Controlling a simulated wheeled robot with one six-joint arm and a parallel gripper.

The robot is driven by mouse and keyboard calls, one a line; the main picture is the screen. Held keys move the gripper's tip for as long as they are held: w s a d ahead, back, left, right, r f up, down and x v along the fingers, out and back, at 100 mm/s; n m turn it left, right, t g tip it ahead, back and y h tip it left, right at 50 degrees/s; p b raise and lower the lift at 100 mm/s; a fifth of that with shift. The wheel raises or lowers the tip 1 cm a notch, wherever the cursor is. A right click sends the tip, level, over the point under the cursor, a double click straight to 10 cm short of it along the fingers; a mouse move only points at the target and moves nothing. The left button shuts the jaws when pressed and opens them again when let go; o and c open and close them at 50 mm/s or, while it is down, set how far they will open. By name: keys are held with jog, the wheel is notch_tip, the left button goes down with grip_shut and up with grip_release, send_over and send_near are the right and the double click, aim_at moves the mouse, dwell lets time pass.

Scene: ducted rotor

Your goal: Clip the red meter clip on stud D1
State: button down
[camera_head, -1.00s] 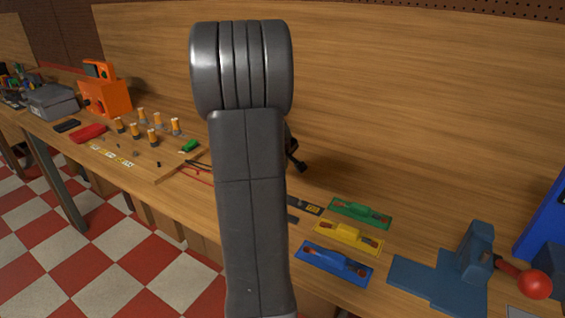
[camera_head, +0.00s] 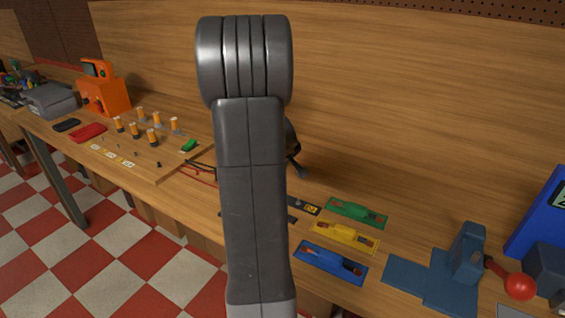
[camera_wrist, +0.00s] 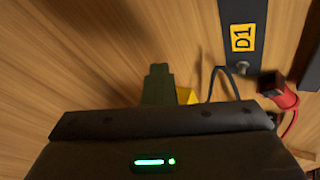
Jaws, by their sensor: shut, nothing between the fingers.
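The red meter clip (camera_wrist: 279,90) shows at the right of the wrist view, with its dark end toward the stud and a red lead hanging from it. It looks apart from stud D1 (camera_wrist: 243,67), a small metal stud on a dark strip with a yellow D1 label (camera_wrist: 243,38). My gripper (camera_wrist: 158,72) is shut and empty, left of the stud and clip in the wrist view. In the head view my arm covers most of the gripper, and I cannot make out the red clip.
Green (camera_head: 356,212), yellow (camera_head: 344,236) and blue (camera_head: 330,262) plates lie right of my arm. A blue fixture with a red ball (camera_head: 520,286) stands farther right. A wooden board (camera_head: 170,176) with several orange-topped posts lies left. A dark cable loops beside the stud.

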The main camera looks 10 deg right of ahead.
jog(key=shift+d+m+y+p, duration=0.25)
jog(key=shift+m+y+p, duration=0.2)
jog(key=shift+p, duration=2.65)
jog(key=shift+d+f+m+t+b, duration=0.1)
jog(key=shift+d+m+t+b, duration=0.2)
jog(key=shift+b, duration=0.3)
jog(key=shift+w+y+b, duration=0.15)
jog(key=shift+y+b, duration=0.2)
jog(key=shift+b, duration=0.15)
jog(key=shift+d+m+t+y+b, duration=0.15)
jog(key=shift+m+t+y+b, duration=0.3)
jog(key=shift+b, duration=2.55)
jog(key=shift+w+d+m+t+y+b, duration=0.1)
jog(key=shift+d+m+t+y+b, duration=0.35)
jog(key=shift+b, duration=2)
jog(key=shift+w+d+m+t+y+b, duration=0.15)
jog(key=shift+m+y+b, duration=0.45)
jog(key=shift+b, duration=1.85)
